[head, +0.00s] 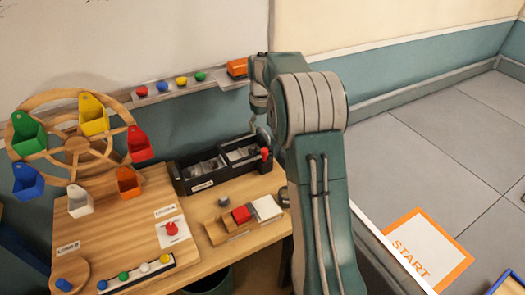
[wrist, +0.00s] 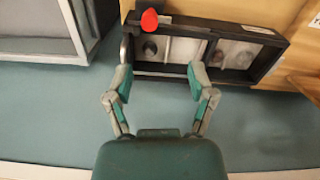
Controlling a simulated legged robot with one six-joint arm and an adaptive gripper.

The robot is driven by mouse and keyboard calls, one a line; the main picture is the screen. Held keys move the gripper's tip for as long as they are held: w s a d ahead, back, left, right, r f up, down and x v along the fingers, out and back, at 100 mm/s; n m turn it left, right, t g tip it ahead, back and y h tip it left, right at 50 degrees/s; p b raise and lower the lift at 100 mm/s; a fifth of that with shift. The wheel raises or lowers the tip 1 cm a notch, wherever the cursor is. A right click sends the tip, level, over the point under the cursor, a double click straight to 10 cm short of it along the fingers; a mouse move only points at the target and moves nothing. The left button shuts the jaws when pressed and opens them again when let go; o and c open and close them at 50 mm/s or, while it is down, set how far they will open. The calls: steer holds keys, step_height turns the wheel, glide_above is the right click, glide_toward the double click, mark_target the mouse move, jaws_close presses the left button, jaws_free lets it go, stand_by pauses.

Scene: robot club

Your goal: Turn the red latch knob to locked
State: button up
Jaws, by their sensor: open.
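A red knob (head: 171,229) stands on a white plate on the wooden board in the head view. A second red piece (head: 265,153) stands at the right end of a black box; the red piece in the wrist view (wrist: 149,20) is at that box's end too. I cannot tell from their shape alone which is the latch or how it is set. My gripper (wrist: 160,78) is open and empty, its fingers apart at the box's near edge in the wrist view, with the red piece beyond them. In the head view my arm hides most of it.
The black box (head: 180,180) has divided trays; it also shows in the wrist view (wrist: 185,73). A wooden wheel (head: 77,145) with coloured bins stands left. A wooden block holder (head: 218,232) sits in front. A ledge (head: 160,89) with coloured knobs runs along the wall.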

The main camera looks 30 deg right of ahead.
mark_target(264, 150)
steer(key=f, duration=0.4)
steer(key=d+f, duration=0.1)
steer(key=f, duration=0.6)
steer(key=shift+w+d+f, duration=0.15)
steer(key=shift+w+f, duration=0.1)
steer(key=shift+f, duration=0.1)
steer(key=shift+d+f, duration=0.25)
steer(key=shift+f, duration=0.05)
steer(key=shift+a, duration=0.2)
jaws_close()
